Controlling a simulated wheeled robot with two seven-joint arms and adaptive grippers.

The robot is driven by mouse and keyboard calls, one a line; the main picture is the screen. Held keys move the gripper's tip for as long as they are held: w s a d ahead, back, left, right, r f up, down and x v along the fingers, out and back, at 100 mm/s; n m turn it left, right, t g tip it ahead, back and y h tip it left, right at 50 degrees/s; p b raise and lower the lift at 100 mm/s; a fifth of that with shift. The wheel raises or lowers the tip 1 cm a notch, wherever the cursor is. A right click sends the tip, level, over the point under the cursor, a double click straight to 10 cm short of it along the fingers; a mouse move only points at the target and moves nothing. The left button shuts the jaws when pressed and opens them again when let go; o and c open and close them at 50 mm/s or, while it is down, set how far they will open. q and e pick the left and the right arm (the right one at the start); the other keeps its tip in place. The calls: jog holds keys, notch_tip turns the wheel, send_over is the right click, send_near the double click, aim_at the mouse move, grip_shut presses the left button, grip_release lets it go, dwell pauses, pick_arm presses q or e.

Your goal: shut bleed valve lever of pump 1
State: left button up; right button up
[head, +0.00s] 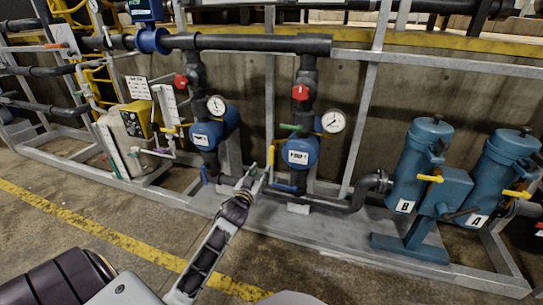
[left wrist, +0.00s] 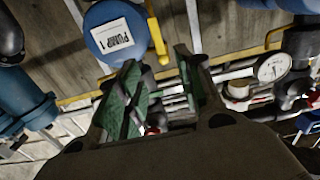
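Pump 1 (head: 300,152) is a blue round body with a white label, right of the middle in the head view. In the left wrist view its label (left wrist: 122,40) reads PUMP 1. A yellow lever (left wrist: 156,38) stands beside the pump; it also shows left of the pump in the head view (head: 271,154). I cannot tell for sure that it is the bleed valve lever. My left gripper (head: 254,175) is open, below and left of pump 1. In the left wrist view its green-padded fingers (left wrist: 158,72) point at the lever's end; contact is unclear. My right gripper is not in view.
A second blue pump (head: 207,135) with similar valves stands to the left. Gauges (head: 333,122) and black pipes (head: 250,42) surround the pumps. Blue filter housings (head: 420,165) stand at the right. The floor in front of the grey frame is clear.

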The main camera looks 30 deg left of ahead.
pick_arm(q)
jog(key=shift+w, duration=0.15)
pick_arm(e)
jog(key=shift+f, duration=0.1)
pick_arm(q)
jog(key=b, duration=0.3)
send_near(271, 155)
jog(key=shift+d+x, duration=0.4)
jog(key=shift+x, duration=1.5)
jog(key=shift+a+b+x, duration=0.15)
jog(key=shift+a+x, duration=0.05)
jog(key=shift+x, duration=0.65)
jog(key=shift+a+b+x, duration=0.15)
jog(key=shift+x, duration=0.75)
jog(key=shift+b+x, duration=0.6)
jog(key=shift+x, duration=1.05)
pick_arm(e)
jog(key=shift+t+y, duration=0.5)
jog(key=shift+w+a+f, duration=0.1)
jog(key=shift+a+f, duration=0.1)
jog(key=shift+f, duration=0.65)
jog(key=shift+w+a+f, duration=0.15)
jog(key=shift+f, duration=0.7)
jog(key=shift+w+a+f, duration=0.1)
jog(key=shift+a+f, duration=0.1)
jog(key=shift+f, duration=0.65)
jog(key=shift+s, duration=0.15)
